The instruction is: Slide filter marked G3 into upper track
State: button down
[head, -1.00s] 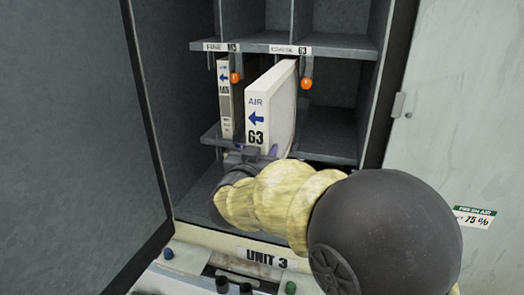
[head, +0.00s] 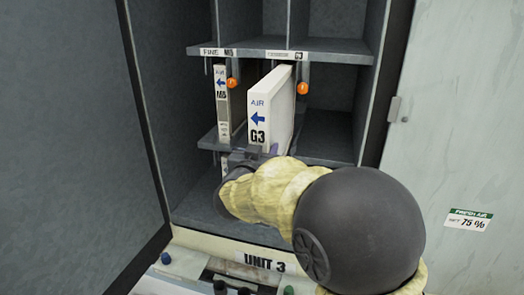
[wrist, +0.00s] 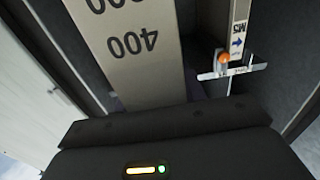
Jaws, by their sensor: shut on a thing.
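The G3 filter (head: 258,122) is a pale upright panel marked AIR, a blue left arrow and G3. In the head view it stands below the shelf label ending in G3 (head: 288,54), its front protruding towards me. My gripper (head: 256,153) is shut on its lower front edge; the fingers are largely hidden. In the wrist view the filter's pale side (wrist: 130,50) shows the number 400. An orange knob (head: 302,88) hangs right of the filter. How deep its rear sits in the track is hidden.
The M5 filter (head: 223,105) stands left of G3, with its own orange knob (head: 232,83). The compartment right of G3 looks empty. The UNIT 3 sill (head: 225,249) lies in front.

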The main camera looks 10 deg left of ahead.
jog(key=shift+w+d+p, duration=0.15)
jog(key=shift+w+p, duration=0.1)
jog(key=shift+w, duration=1.05)
jog(key=shift+w+d+p, duration=0.1)
jog(key=shift+w+p, duration=0.15)
jog(key=shift+w, duration=1.2)
jog(key=w+p, duration=0.2)
jog(key=w, duration=0.4)
jog(key=shift+w+d+f, duration=0.15)
jog(key=shift+w+d, duration=0.1)
jog(key=shift+w, duration=0.15)
jog(key=w+p, duration=0.4)
jog(key=w, duration=0.3)
jog(key=shift+d, duration=0.3)
dwell(0.3)
